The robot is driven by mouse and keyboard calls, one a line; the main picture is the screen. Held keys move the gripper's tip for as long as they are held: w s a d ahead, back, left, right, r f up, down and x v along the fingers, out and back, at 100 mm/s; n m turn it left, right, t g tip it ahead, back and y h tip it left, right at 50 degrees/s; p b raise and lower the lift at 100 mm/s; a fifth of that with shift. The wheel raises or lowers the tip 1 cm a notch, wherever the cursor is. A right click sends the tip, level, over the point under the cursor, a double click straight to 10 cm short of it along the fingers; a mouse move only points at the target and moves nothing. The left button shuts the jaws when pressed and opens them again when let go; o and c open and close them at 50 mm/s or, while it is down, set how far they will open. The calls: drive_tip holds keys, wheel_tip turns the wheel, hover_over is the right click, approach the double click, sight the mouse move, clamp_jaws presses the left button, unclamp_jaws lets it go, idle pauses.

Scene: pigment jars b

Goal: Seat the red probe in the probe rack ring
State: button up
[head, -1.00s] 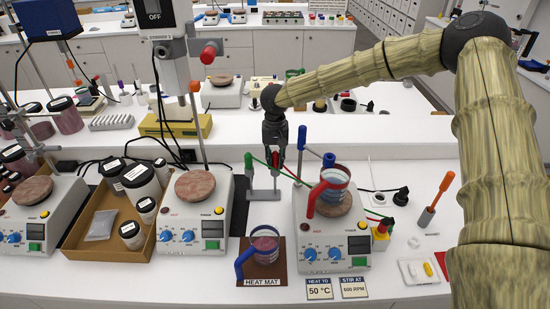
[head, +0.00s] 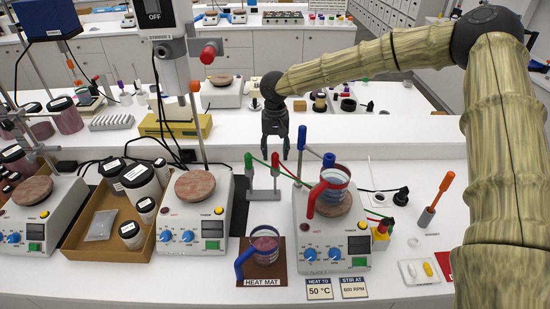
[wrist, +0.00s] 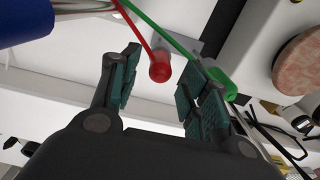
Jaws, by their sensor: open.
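The red probe (head: 275,160) stands upright at the right side of the grey probe rack (head: 264,195), and its red cable leads off to the right. It appears to sit in the rack's ring, though the ring itself is too small to make out. The green probe (head: 248,161) stands at the rack's left side. My gripper (head: 276,151) is open above the red probe. In the wrist view the red probe (wrist: 160,70) shows beyond and between the spread fingers (wrist: 163,62), apart from both. The green probe (wrist: 222,86) lies close beside the right finger.
Another hot plate (head: 195,230) stands to the left. A blue-handled beaker (head: 264,248) is on the heat mat in front.

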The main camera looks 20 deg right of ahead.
wheel_tip(320, 180, up, 8)
idle(0.4)
drive_tip(key=shift+f, duration=0.2)
